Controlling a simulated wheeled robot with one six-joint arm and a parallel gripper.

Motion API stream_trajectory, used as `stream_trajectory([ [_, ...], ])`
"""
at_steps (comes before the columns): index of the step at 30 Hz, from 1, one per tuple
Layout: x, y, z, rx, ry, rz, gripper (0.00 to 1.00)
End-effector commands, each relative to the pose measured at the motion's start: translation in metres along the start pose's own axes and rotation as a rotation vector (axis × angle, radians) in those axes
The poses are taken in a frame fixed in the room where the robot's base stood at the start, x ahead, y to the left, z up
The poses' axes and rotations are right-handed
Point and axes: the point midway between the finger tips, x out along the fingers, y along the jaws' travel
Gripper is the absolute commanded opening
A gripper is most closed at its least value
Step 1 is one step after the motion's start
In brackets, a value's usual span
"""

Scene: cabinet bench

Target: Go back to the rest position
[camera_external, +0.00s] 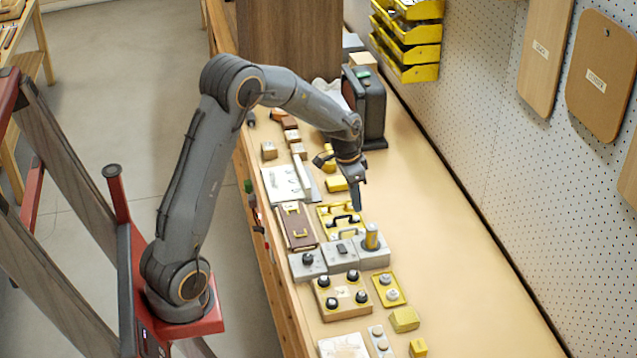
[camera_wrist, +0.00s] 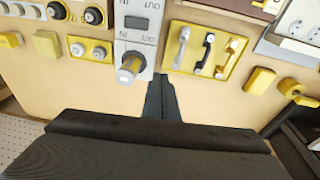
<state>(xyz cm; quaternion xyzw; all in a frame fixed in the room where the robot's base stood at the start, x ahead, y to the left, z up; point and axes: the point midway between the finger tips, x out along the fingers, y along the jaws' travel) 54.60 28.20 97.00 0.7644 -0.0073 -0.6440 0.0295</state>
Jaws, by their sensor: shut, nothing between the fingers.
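My gripper (camera_external: 358,196) is shut and empty in the external view. The fingers look apart from both, though the exact height is hard to tell. My arm is bent, with its elbow raised and its forearm reaching down over the bench.
The bench (camera_external: 440,240) is clear along its right side. Grey boxes (camera_external: 340,256), a knob board (camera_external: 343,298) and yellow blocks (camera_external: 405,319) stand near the front. A dark machine (camera_external: 366,105) stands behind my gripper, with yellow bins (camera_external: 408,52) on the pegboard (camera_external: 500,130).

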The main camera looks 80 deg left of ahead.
Motion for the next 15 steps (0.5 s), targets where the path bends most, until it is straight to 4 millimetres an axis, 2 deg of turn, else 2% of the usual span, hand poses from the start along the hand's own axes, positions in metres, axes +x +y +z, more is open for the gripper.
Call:
stream_trajectory([
  [1, 0.002, 0.036, 0.007, 0.012, -0.015, 0.001, 0.00],
  [5, 0.007, 0.111, 0.035, 0.013, -0.048, -0.008, 0.00],
  [9, 0.012, 0.188, 0.083, 0.021, -0.079, -0.023, 0.00],
  [12, 0.014, 0.228, 0.122, 0.026, -0.094, -0.034, 0.00],
  [15, 0.016, 0.254, 0.155, 0.030, -0.103, -0.042, 0.00],
])
